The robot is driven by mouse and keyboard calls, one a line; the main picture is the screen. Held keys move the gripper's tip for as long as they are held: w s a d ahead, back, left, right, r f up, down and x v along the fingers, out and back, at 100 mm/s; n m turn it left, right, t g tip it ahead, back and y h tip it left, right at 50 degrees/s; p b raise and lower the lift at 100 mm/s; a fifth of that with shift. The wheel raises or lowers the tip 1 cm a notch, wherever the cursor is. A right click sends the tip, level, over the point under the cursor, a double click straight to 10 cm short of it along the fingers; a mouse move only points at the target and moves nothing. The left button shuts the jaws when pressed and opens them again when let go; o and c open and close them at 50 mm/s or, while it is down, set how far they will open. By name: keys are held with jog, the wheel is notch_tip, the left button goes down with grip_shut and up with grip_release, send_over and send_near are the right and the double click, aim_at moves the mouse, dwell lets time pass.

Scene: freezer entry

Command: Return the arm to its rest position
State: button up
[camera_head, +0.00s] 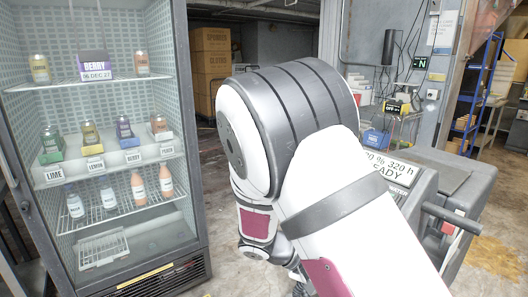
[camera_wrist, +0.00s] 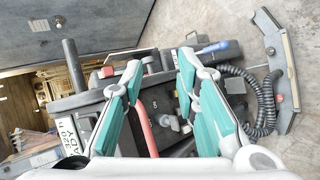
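My arm fills the middle and right of the head view, bent at a large joint in front of the freezer entry. My gripper (camera_wrist: 160,85) shows in the wrist view with its two teal-padded fingers well apart. Nothing is between the finger pads. It hangs above a dark machine (camera_wrist: 75,103) with a coiled black cable, a red lever and a display label. I cannot tell how far below the gripper the machine lies. In the head view the gripper is hidden behind my arm.
A glass-front cabinet (camera_head: 190,225) with several bottles and jars on its shelves stands at left. Cardboard boxes (camera_head: 211,60) are stacked behind. The dark machine (camera_head: 455,180) with a handle is at right, close to my arm. Bare floor shows at lower right.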

jog(key=s+r+m+t+y+p, duration=0.1)
jog(key=s+r+y, duration=1)
jog(key=s+r, duration=1.1)
jog(key=s+t+p, duration=0.1)
jog(key=s+t, duration=0.1)
jog(key=shift+s+d+r+t+y+p, duration=0.2)
jog(key=shift+s+d+t+y+p, duration=0.1)
jog(key=shift+t+p, duration=0.1)
